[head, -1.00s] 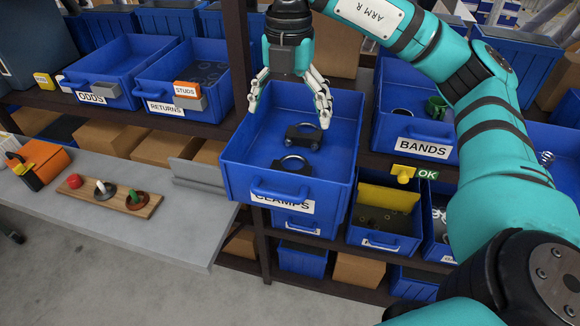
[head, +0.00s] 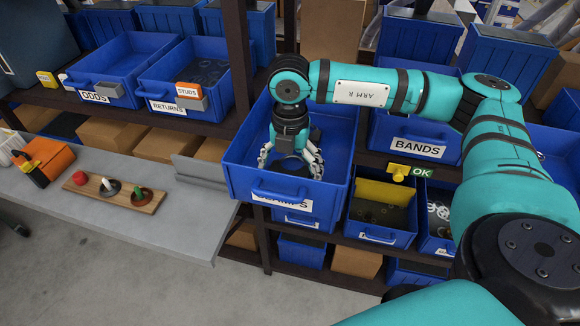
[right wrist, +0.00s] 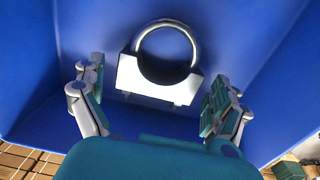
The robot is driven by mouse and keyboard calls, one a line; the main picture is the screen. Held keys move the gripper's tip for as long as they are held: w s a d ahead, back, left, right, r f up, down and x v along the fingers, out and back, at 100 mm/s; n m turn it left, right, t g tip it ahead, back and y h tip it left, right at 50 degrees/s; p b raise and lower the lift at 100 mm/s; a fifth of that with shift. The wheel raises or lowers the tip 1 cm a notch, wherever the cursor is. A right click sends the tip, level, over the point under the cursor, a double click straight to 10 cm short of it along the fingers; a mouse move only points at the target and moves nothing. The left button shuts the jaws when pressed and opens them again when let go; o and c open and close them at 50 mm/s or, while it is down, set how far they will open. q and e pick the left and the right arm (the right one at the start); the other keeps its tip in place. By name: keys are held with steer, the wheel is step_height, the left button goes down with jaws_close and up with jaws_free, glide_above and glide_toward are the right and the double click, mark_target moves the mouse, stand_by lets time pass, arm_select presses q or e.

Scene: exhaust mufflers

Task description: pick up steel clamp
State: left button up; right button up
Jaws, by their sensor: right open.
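A steel clamp (right wrist: 135,80), a bright ring on a blocky base, sits on the floor of a blue bin in the right wrist view. The bin (head: 243,180), labelled for clamps, stands pulled out from the shelf in the head view. My right gripper (head: 290,172) is down inside the bin, pointing downward, its fingers spread. In the right wrist view, the open fingers (right wrist: 158,108) lie to either side of the clamp, with visible gaps. In the head view, the gripper mostly hides the clamp and whatever lies behind it. My left gripper is not in view.
The bin walls stand close around my right gripper. Blue bins labelled ODDS (head: 118,88), RETURNS (head: 215,108) and BANDS (head: 380,143) flank it.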

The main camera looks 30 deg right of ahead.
steer(key=shift+f, duration=0.25)
steer(key=shift+a, duration=0.1)
steer(key=c, duration=1.2)
